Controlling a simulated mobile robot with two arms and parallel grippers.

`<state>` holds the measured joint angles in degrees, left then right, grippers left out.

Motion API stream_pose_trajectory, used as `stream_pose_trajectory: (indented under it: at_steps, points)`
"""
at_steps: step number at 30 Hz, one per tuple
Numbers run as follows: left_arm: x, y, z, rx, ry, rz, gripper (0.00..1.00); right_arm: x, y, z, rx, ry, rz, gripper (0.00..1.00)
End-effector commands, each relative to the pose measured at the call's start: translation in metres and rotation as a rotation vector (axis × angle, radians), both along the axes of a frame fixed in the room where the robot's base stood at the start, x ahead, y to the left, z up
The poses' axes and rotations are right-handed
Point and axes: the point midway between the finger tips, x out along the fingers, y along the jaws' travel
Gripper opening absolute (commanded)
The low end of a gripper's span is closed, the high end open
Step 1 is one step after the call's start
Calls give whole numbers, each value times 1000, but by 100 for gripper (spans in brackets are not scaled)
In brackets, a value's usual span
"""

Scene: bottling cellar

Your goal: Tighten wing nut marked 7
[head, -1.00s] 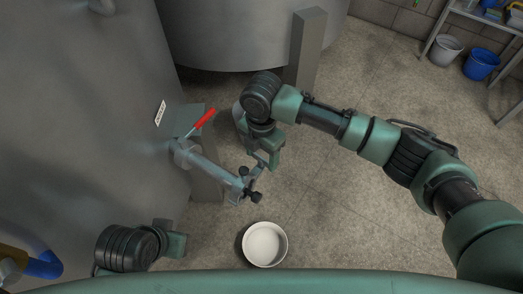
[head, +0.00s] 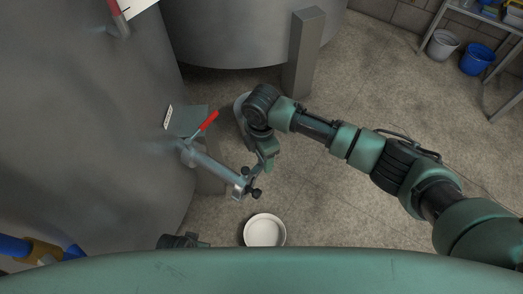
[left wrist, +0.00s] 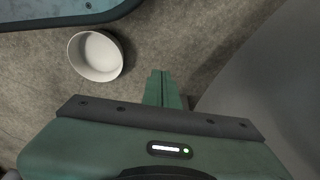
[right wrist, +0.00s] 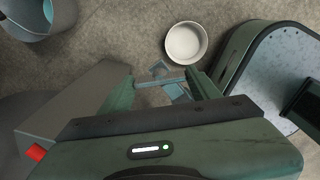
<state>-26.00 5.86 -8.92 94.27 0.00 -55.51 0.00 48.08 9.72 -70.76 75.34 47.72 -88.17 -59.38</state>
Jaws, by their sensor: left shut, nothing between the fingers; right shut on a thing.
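A grey outlet pipe (head: 212,168) with a red lever (head: 208,120) sticks out from the tank at left. Its end carries a clamp with dark knobs (head: 256,193); no number 7 can be read. My right gripper (head: 262,165) is at that end, coming from above right. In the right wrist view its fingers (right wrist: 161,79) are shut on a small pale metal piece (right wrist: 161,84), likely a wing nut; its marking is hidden. My left gripper shows only in part in the head view. In the left wrist view its fingers (left wrist: 163,77) are together and empty, above the floor.
A white bowl (head: 264,230) stands on the floor below the pipe end. A grey post (head: 303,55) stands behind, by a second tank (head: 250,30). Buckets (head: 477,60) and a shelf are far right.

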Motion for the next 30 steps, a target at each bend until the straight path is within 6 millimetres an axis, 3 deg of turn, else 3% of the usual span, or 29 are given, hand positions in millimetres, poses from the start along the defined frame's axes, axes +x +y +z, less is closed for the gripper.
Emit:
stream_pose_trajectory:
  at_steps: [6, 12, 20, 30]
  points:
    - [-26, 3, -38, 3, 30, -5, 0, -1, 0, 3, 0, 4, -79, 21]
    - [-47, 6, -61, 4, 45, -9, 0, -1, 0, 2, 0, 2, -133, 21]
    - [-62, 9, -75, 6, 55, -12, 0, -1, 1, 1, 1, 2, -169, 21]
    - [-65, 9, -78, 6, 57, -12, 0, 0, 0, 0, 1, 2, -176, 21]
